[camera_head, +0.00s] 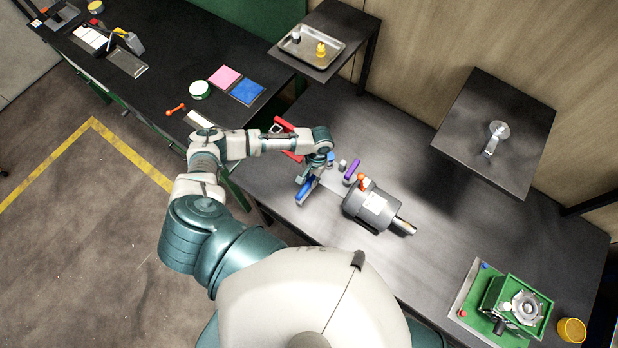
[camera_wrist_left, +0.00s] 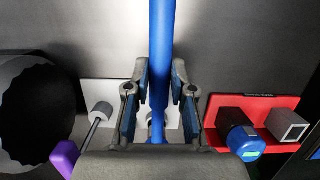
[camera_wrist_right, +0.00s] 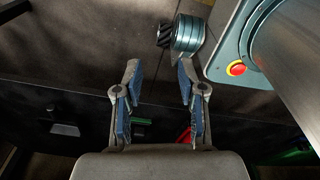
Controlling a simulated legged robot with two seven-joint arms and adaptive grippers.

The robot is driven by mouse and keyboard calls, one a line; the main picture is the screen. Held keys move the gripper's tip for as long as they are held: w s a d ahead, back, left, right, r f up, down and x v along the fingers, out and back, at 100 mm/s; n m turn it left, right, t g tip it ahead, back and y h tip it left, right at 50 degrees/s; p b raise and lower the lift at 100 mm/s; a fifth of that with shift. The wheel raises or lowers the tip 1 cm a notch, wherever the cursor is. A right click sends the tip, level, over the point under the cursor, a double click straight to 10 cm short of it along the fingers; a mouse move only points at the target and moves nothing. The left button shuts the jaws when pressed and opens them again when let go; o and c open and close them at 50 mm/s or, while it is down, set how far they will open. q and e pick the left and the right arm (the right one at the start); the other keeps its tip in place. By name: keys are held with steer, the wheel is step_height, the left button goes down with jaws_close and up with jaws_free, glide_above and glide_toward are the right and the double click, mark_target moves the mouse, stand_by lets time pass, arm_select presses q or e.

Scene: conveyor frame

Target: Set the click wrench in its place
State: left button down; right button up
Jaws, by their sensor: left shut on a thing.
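My left gripper (camera_head: 312,176) is over the near left part of the workbench, pointing down. In the left wrist view my left gripper (camera_wrist_left: 160,72) is shut on a long blue bar (camera_wrist_left: 161,30), which I take to be the click wrench. Its blue length also shows in the head view (camera_head: 306,190). The lower end of the bar is hidden by the gripper. My right gripper (camera_wrist_right: 160,85) is open and empty in the right wrist view.
A grey motor (camera_head: 372,206) lies just right of the left gripper. A purple-handled tool (camera_wrist_left: 65,157) stands by the white block, and a blue device (camera_wrist_left: 243,140) with a green display is at the red holder. The bench's middle right is clear.

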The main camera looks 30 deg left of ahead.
arm_select(q)
steer(key=shift+d, duration=0.35)
steer(key=shift+a, duration=0.1)
arm_select(e)
steer(key=shift+d, duration=0.5)
